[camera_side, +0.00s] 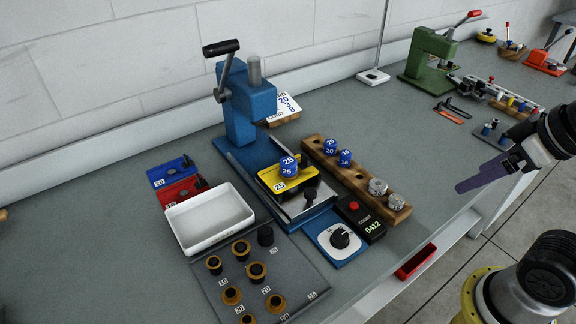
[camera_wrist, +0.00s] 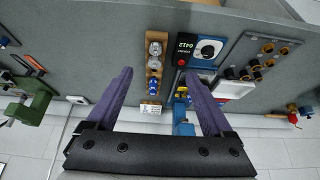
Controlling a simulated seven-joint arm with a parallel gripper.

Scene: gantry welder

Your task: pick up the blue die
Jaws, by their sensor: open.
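Several blue dies show in the side view. One blue die marked 25 (camera_side: 288,167) sits in a yellow holder (camera_side: 271,180) on the blue press. Two more blue dies (camera_side: 330,146) (camera_side: 345,158) sit in the wooden rack (camera_side: 362,186) to its right, with two silver pieces (camera_side: 378,187) at the near end. My gripper (camera_side: 462,187) is open, with purple fingers, well right of the rack and apart from everything. In the wrist view my gripper (camera_wrist: 160,76) is open, and blue dies (camera_wrist: 153,85) in the rack appear between its fingers.
The blue press (camera_side: 248,112) with its lever stands behind the yellow holder. A counter box (camera_side: 360,220) and dial (camera_side: 339,238) are near the rack. A white tray (camera_side: 208,218) and a grey board with brass pieces (camera_side: 256,272) lie left. A green press (camera_side: 428,57) stands at the back.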

